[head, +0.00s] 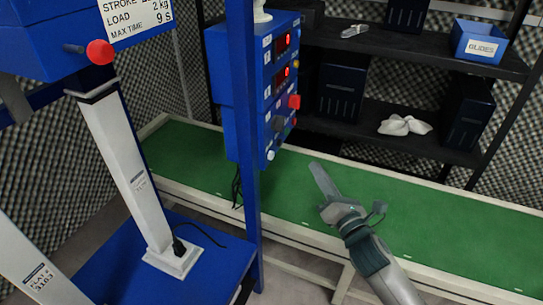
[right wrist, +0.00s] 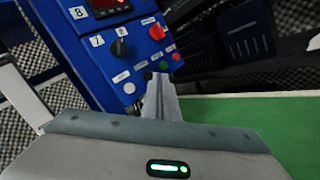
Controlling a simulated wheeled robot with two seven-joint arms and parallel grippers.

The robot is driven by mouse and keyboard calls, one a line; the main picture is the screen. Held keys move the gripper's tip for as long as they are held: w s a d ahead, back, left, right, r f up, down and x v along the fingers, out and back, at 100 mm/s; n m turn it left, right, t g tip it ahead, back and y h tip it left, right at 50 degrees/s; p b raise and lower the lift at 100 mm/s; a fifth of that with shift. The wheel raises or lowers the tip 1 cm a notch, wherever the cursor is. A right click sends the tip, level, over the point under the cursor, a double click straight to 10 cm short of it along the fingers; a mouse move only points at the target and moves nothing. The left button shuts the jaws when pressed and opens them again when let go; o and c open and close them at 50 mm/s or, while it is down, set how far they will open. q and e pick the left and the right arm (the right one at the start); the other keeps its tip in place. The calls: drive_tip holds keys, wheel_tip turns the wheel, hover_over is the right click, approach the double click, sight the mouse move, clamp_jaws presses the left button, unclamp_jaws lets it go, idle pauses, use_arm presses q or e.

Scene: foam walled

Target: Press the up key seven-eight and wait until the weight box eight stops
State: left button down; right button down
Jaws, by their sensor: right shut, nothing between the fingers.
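Below are a white button (right wrist: 129,87), a green button (right wrist: 163,66) and a smaller red button (right wrist: 176,56). I cannot read which is the up key. My right gripper (head: 316,170) is shut and empty, its fingertips (right wrist: 158,78) near the lower buttons; contact is unclear. I cannot identify weight box eight.
A pale column (head: 125,170) stands on a blue base (head: 205,255) at left, below a red knob (head: 100,52).

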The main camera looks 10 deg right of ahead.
sight(271, 156)
drive_tip(key=shift+w+a, duration=0.1)
